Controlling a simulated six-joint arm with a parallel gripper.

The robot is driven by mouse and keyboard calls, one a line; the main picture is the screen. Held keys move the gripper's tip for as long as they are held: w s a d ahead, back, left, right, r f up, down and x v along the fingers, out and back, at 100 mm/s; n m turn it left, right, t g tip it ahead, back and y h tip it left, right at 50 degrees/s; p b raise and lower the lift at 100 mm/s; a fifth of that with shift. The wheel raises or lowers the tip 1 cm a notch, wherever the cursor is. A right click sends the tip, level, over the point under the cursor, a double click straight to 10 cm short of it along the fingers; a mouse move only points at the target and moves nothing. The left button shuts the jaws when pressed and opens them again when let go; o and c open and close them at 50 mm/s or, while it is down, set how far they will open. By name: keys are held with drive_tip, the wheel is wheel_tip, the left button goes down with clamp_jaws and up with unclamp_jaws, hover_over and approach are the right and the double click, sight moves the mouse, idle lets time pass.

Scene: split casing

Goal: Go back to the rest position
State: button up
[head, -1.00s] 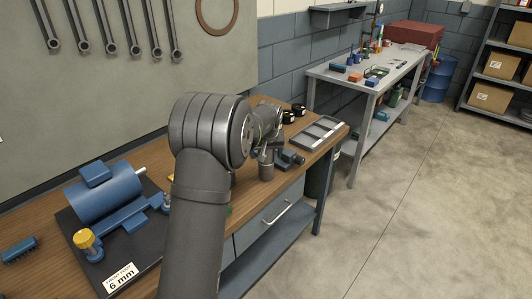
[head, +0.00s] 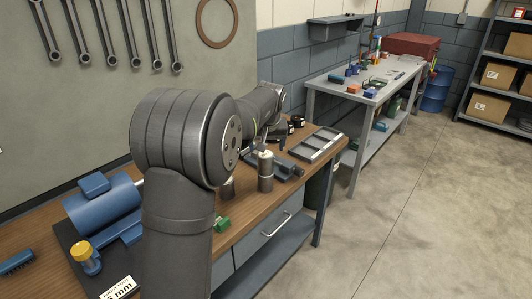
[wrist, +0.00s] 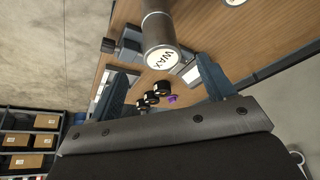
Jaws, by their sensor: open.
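My gripper (wrist: 163,72) is open, its two dark blue-grey fingers wide apart with nothing between their tips. It is hard to make out in the head view, where my arm stretches across the bench. A grey metal cylinder (wrist: 157,22) with a white end marked "WAX" (wrist: 163,58) shows ahead of the fingers in the wrist view. In the head view a grey cylinder with a pale top (head: 265,172) stands upright on the wooden bench (head: 243,203), below my forearm. A second, shorter grey cylinder (head: 228,188) stands just left of it, partly behind my arm.
A blue motor-like casing (head: 103,205) and a yellow-capped part (head: 84,258) sit at left. A green block (head: 222,224) lies near the bench's front edge. A blue-grey vise-like tool (head: 287,170), a grey tray (head: 317,146) and black round parts (head: 297,122) are to the right.

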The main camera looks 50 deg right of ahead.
sight(266, 154)
drive_tip(key=shift+s+r, duration=0.1)
drive_tip(key=shift+r, duration=0.15)
drive_tip(key=x, duration=1.2)
drive_tip(key=shift+s+a+f, duration=0.1)
drive_tip(key=shift+a+f, duration=0.05)
wheel_tip(266, 154, up, 2)
drive_tip(key=shift+r, duration=0.95)
